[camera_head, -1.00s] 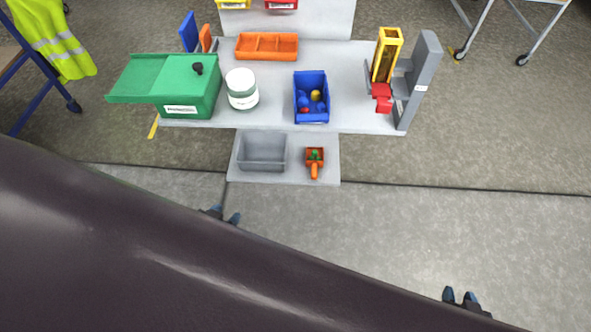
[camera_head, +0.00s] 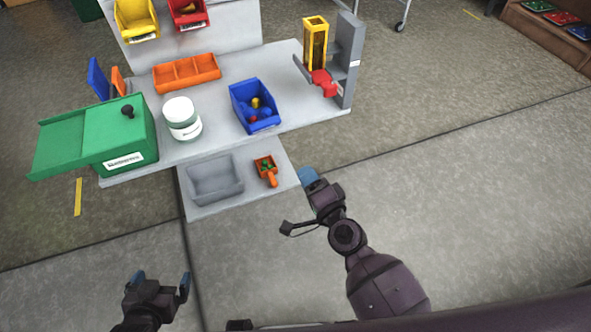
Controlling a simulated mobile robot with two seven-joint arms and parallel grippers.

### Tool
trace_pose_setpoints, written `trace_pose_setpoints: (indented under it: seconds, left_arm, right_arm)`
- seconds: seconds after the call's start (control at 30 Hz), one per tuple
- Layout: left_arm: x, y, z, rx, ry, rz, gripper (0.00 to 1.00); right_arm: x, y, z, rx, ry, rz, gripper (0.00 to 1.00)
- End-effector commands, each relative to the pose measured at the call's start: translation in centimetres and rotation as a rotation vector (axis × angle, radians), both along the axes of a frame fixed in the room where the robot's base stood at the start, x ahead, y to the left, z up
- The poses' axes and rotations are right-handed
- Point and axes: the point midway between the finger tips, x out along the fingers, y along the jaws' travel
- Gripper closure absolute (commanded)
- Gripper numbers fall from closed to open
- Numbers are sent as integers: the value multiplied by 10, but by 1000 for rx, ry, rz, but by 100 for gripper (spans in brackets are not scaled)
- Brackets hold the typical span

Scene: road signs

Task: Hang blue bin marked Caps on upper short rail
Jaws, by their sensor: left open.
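The blue bin (camera_head: 266,127) stands on the grey worktop, right of the white tub, with blue, yellow and red pieces inside. Its marking cannot be read. The back panel (camera_head: 221,34) holds a yellow bin (camera_head: 137,19) and a red bin (camera_head: 188,13) at the top edge of the picture. No rail can be made out clearly. My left gripper (camera_head: 161,280) is open and empty over the floor at the lower left, well apart from the blue bin. My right gripper (camera_head: 308,177) is beside the lower shelf's right edge, below and right of the blue bin; its fingertips overlap in view.
A green lidded box (camera_head: 128,140), a white tub (camera_head: 181,117) and an orange divided tray (camera_head: 187,73) stand on the worktop (camera_head: 216,128). A yellow-framed dispenser (camera_head: 314,45) stands at right. The lower shelf (camera_head: 229,207) holds a grey bin (camera_head: 216,186) and an orange scoop (camera_head: 266,170).

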Motion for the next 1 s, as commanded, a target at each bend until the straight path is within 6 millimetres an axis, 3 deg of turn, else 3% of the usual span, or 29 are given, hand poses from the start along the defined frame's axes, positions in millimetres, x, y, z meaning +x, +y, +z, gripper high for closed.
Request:
trace_pose_setpoints:
  seconds: [0.1,0.3,0.47,1.0]
  left_arm:
    - [1,-1,-3,-1,0,-1,0]
    - [2,-1,-3,-1,-2,-2,0]
    - [2,-2,-3,-3,-2,-1,0]
    - [0,-2,-8,-3,3,-1,0]
  right_arm:
    - [14,17,5,122,24,4,64]
    - [24,28,10,208,45,4,64]
    - [33,33,10,212,47,4,64]
    - [89,57,9,211,48,5,64]
